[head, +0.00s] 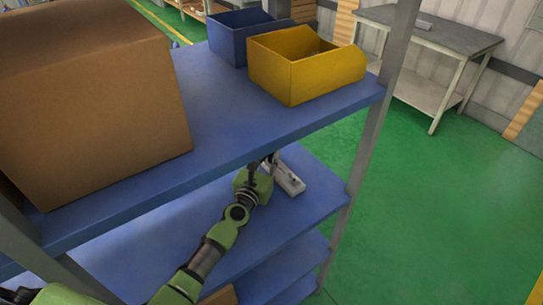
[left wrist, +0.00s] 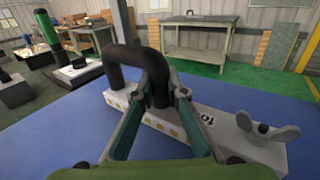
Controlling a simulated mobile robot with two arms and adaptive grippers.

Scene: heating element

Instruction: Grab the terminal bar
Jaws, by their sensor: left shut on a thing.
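The terminal bar (left wrist: 222,128) is a pale grey block with a black curved handle (left wrist: 122,54), yellow squares along its side and a grey wing nut (left wrist: 264,130) at one end. It lies on the blue shelf in the left wrist view. In the head view the terminal bar (head: 288,179) sits on the second shelf, partly hidden by my arm. My left gripper (left wrist: 161,92) is shut on one leg of the black handle. It also shows in the head view (head: 268,160), just under the upper shelf's edge. My right gripper is not in view.
A large cardboard box (head: 95,105), a yellow bin (head: 300,62) and a blue bin (head: 236,36) stand on the upper blue shelf (head: 215,110), above my arm. A grey post (head: 368,140) rises at the shelf's right corner. Green floor and a workbench (head: 430,35) lie beyond.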

